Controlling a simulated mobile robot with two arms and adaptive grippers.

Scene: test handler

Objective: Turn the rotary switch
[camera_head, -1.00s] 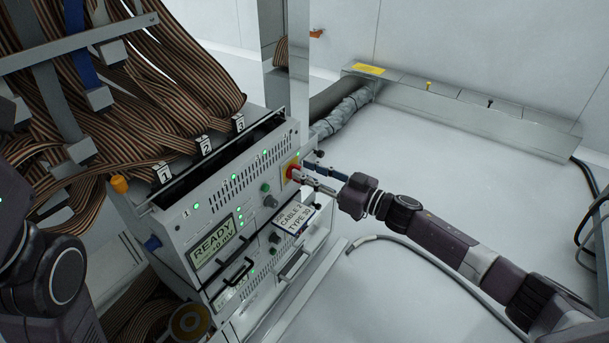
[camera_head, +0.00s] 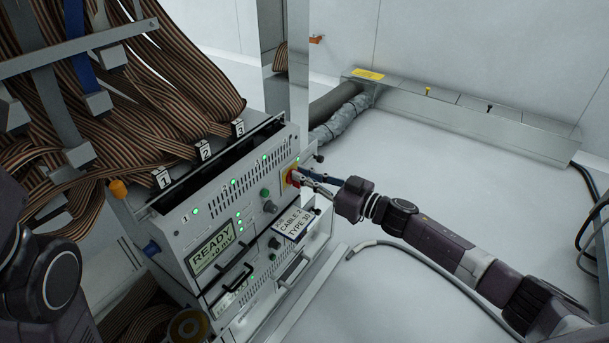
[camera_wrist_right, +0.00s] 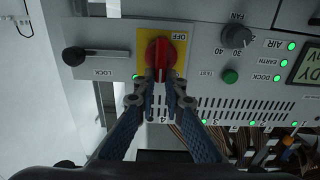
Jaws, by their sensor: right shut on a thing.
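The red rotary switch (camera_wrist_right: 160,52) sits on a yellow plate (camera_wrist_right: 178,42) marked OFF, on the front panel of the grey test unit. In the head view the yellow plate with the switch (camera_head: 291,174) is at the right end of the panel. My right gripper (camera_wrist_right: 160,78) is shut on the switch's red knob, one finger on each side; it also shows in the head view (camera_head: 298,176), where it hides part of the knob. Of my left arm only dark links show at the left edge; its gripper is out of view.
A black LOCK knob (camera_wrist_right: 75,56) is beside the switch, and the FAN knob (camera_wrist_right: 238,38) and green TEST button (camera_wrist_right: 230,76) are on its other side. A READY display (camera_head: 212,250) is lit. Striped ribbon cables (camera_head: 130,110) hang behind the unit. The white surface at right (camera_head: 440,180) is mostly clear.

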